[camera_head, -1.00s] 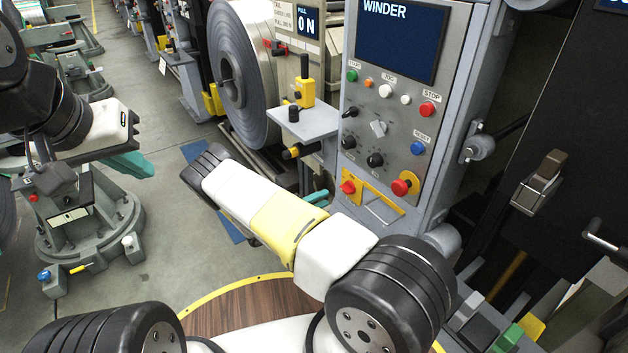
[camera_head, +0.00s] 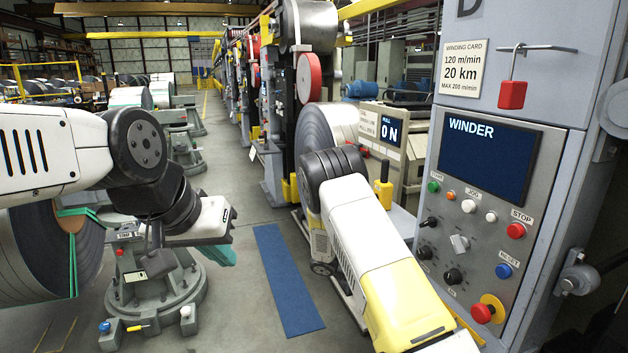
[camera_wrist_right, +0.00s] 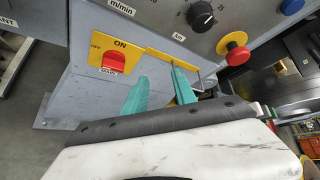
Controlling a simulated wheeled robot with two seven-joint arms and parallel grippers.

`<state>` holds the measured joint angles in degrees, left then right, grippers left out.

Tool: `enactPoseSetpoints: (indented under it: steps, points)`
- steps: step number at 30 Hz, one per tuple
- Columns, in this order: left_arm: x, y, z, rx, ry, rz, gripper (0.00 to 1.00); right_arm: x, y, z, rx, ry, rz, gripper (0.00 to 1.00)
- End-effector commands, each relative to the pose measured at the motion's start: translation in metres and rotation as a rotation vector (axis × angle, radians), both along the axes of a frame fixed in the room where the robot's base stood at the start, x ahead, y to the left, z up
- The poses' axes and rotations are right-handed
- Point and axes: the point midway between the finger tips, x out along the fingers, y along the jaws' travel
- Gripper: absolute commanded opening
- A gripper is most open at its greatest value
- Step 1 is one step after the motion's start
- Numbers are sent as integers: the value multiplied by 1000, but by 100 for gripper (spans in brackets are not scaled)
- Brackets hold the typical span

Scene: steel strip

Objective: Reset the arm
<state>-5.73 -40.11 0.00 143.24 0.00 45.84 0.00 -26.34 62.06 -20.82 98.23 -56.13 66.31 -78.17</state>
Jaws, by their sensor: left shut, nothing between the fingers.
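My left gripper (camera_head: 224,256) has teal fingers and hangs at the left in the head view, in front of a grey-green stand. It is shut and empty. My right arm (camera_head: 375,250) reaches across the middle right of the head view beside the winder panel. Its gripper is hidden there. In the right wrist view the right gripper's two teal fingers (camera_wrist_right: 160,84) stand apart with nothing visible between them. They are in front of the lower part of the panel, between the red main switch (camera_wrist_right: 113,62) and the red emergency knob (camera_wrist_right: 235,50). Contact with the panel cannot be told.
The winder panel (camera_head: 470,225) stands close at the right, with a screen (camera_head: 487,160), buttons and a red padlock (camera_head: 512,94). A steel coil (camera_head: 50,255) and the stand (camera_head: 165,285) are at the left. The floor around the blue mat (camera_head: 285,280) is clear.

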Motion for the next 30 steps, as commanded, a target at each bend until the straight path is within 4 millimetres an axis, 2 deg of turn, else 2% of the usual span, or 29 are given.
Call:
enactPoseSetpoints:
  steps: [1,15,30]
  points:
    - [0,0,0,0,0,0,0,-6,0,16,54,-70,-64,33]
    - [0,0,0,0,0,0,0,-74,26,128,473,-651,-688,33]
    - [0,0,0,0,0,0,0,-161,67,240,846,-1132,-1395,33]
